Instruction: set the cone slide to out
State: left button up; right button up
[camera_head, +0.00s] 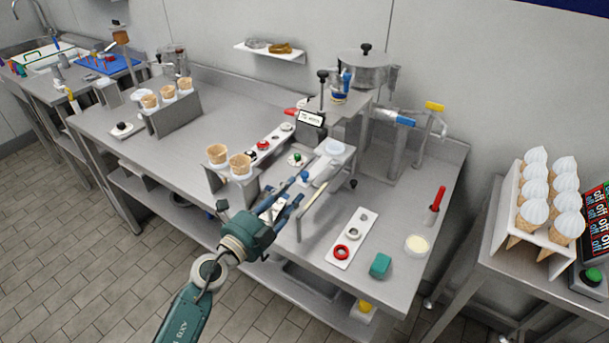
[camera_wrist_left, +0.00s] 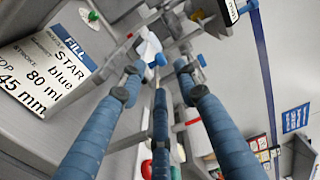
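The cone slide appears to be the white block (camera_head: 325,167) with a blue knob (camera_head: 304,177) on the steel bench, below the dispensing stand. My left gripper (camera_head: 292,191) reaches in from the front with its dark blue fingers just short of the knob. In the left wrist view the fingers are spread apart and empty, with the blue knob (camera_wrist_left: 160,60) and white block (camera_wrist_left: 148,45) beyond the tips. I see no clear contact. The slide's exact position is hard to read because the fingers partly cover that area. My right gripper is not in view.
A grey upright plate (camera_head: 312,208) stands close to the fingers' right. A holder with two cones (camera_head: 240,163) is on their left. The fill card (camera_wrist_left: 50,65) lies nearby. A white strip with rings (camera_head: 352,238) and a green block (camera_head: 380,265) lie to the right.

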aim_at(302, 178)
pick_arm(q)
jog(key=b+x, duration=0.1)
jog(key=x, duration=0.7)
jog(key=shift+w, duration=0.1)
jog(key=shift+c, duration=0.3)
grip_shut()
